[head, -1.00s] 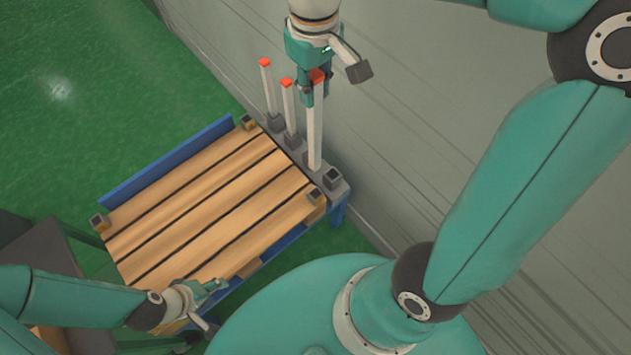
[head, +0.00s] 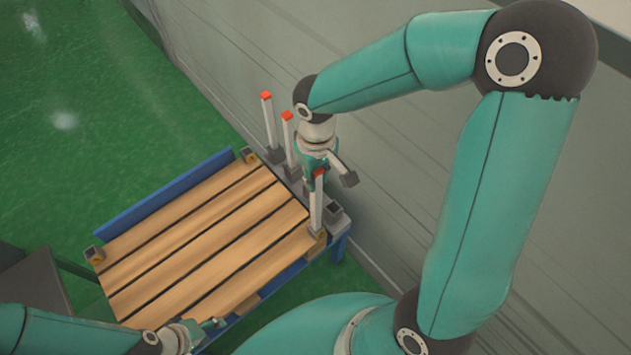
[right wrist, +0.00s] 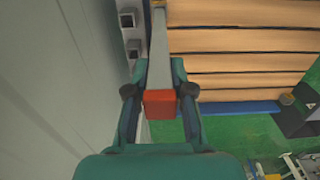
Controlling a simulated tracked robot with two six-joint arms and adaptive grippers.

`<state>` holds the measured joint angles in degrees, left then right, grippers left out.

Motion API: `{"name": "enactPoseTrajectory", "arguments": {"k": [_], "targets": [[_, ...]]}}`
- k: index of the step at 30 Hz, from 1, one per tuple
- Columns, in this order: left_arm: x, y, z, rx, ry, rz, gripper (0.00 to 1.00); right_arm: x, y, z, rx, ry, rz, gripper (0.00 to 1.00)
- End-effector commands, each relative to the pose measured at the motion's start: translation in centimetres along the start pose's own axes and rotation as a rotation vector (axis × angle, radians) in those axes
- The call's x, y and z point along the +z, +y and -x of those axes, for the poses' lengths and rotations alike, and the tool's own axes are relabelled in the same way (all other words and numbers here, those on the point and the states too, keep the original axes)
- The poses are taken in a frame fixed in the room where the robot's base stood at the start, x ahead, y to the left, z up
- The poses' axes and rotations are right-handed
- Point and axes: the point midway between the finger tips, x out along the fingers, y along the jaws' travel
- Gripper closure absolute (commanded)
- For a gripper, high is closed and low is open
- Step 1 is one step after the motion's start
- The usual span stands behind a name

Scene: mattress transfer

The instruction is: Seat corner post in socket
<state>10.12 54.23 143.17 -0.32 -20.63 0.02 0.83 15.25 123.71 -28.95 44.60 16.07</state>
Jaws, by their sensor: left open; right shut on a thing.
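My right gripper (head: 318,178) is shut on the upper part of a pale corner post (head: 316,210) with a red cap. The post stands about upright, its lower end at the near right corner socket (head: 317,234) of the slatted pallet (head: 205,235). I cannot tell whether that end is inside the socket. In the right wrist view the red cap (right wrist: 160,103) sits between the fingers and the shaft (right wrist: 158,52) runs away towards the pallet's edge. My left gripper (head: 212,326) is open and empty by the pallet's front edge, partly cut off.
Two more red-capped posts (head: 268,122) (head: 289,140) stand in the grey rack beside the pallet. Other corner sockets (head: 249,155) (head: 95,254) look empty. A grey wall (head: 230,75) runs close behind the rack.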

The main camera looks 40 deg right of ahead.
Motion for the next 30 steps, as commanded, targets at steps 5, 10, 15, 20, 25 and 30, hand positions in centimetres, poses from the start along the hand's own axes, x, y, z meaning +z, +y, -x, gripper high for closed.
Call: {"name": "enactPoseTrajectory", "arguments": {"k": [5,10,15,20,25,30], "targets": [[0.0,-0.1,-0.3,0.0,0.0,0.0,0.53,0.0,0.0,-2.2,0.0,-0.001,-0.001,1.0],[0.0,-0.1,-0.3,0.0,0.0,0.0,0.53,0.0,0.0,-2.4,-0.001,0.001,-0.002,1.0],[0.0,-0.2,-0.5,0.0,0.0,0.0,0.53,0.0,0.0,-2.6,0.0,0.001,-0.002,1.0],[0.0,-0.2,-0.5,0.0,0.0,0.0,0.53,0.0,0.0,-2.5,0.0,0.0,-0.002,0.58],[0.0,-0.2,-0.5,0.0,0.0,0.0,0.53,0.0,0.0,-2.5,0.0,0.0,-0.002,0.53],[0.0,-0.1,-0.4,0.0,0.0,0.0,0.53,0.0,0.1,-2.5,0.0,0.0,-0.002,0.53]]}}
